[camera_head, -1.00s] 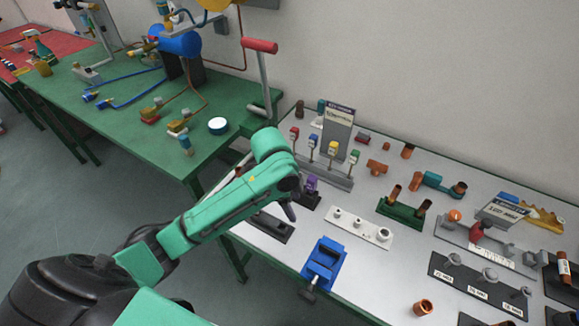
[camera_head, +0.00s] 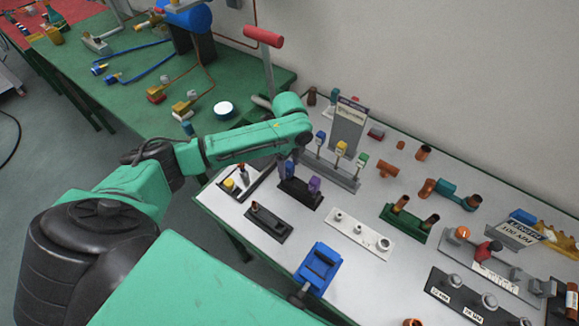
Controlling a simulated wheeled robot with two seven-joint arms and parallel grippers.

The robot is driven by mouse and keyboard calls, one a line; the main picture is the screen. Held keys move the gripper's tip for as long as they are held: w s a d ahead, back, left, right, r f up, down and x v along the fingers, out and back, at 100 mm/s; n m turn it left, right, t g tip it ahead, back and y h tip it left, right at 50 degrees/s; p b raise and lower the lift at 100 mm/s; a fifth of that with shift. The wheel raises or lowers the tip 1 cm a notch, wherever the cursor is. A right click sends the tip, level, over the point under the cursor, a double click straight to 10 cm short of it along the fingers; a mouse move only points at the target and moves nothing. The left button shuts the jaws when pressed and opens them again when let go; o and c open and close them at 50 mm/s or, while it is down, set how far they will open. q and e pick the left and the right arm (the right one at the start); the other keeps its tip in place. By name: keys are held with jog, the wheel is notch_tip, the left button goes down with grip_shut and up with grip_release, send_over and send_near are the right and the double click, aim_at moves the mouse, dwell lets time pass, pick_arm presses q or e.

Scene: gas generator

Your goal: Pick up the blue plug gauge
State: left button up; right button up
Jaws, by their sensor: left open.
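Two blue pieces could be the blue plug gauge, and I cannot tell which. One is a blue-topped piece (camera_head: 320,137) upright in a grey rack (camera_head: 334,172), beside yellow-topped (camera_head: 341,148) and green-topped (camera_head: 363,159) pieces. The other is a small blue piece (camera_head: 289,168) in a black stand (camera_head: 300,193), beside a purple piece (camera_head: 314,185). My left gripper (camera_head: 304,138) is at the end of the green arm, just left of the rack and above the black stand. It is open; its fingers are mostly hidden. The red-topped piece is not visible behind the arm. My right gripper is out of view.
The white table holds a blue clamp-like block (camera_head: 318,268), a white holder (camera_head: 357,235), a green holder (camera_head: 405,222) and a dark block (camera_head: 268,222). A sign (camera_head: 349,125) stands behind the rack. A red-handled lever (camera_head: 263,37) rises beyond the arm.

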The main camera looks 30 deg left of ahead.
pick_arm(q)
jog(key=shift+f, duration=0.7)
jog(key=shift+s, duration=0.1)
jog(key=shift+r, duration=0.1)
jog(key=shift+c, duration=1.2)
grip_shut()
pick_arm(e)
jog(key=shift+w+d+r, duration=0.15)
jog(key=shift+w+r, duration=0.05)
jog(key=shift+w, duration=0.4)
